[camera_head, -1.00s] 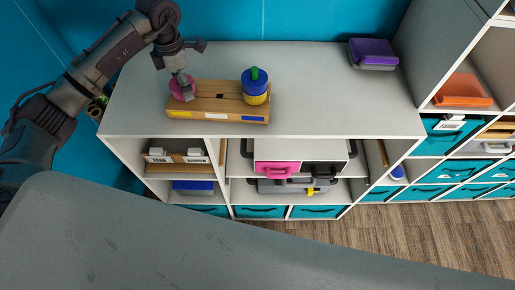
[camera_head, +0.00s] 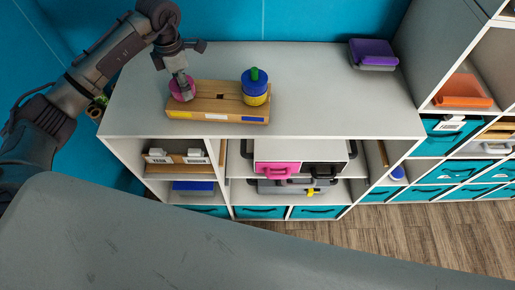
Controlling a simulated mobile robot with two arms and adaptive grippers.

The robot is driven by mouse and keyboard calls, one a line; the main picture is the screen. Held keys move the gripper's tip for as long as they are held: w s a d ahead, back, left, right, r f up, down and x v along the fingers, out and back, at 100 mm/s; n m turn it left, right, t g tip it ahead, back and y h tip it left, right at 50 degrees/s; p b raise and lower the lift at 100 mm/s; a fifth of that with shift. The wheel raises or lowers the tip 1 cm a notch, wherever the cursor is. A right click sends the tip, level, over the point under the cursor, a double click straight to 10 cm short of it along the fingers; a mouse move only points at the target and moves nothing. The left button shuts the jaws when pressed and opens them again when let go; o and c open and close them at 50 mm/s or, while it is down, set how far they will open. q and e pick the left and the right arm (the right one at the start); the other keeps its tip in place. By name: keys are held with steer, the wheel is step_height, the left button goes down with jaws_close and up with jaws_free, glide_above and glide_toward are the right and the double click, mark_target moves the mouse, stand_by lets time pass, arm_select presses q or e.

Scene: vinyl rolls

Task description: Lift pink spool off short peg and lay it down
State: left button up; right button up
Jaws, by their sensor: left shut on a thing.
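The pink spool (camera_head: 177,93) is at the left end of a wooden peg stand (camera_head: 214,97) on the grey shelf top. My left gripper (camera_head: 183,86) reaches down from above and is shut on the spool, hiding part of it and any peg under it. I cannot tell whether the spool is clear of the peg. A blue spool (camera_head: 256,81) above a yellow spool (camera_head: 255,98) sits at the right end of the stand, with a green peg top (camera_head: 255,73) showing. My right gripper is not in view.
A purple and grey case (camera_head: 373,53) lies at the back right of the shelf top (camera_head: 320,100). The top is bare between it and the stand. A tall white shelf with an orange bin (camera_head: 462,91) stands at the right. A blue wall is behind.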

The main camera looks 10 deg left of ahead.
arm_select(q)
steer(key=shift+r, duration=0.2)
steer(key=shift+r+p, duration=2.6)
steer(key=shift+r, duration=1.45)
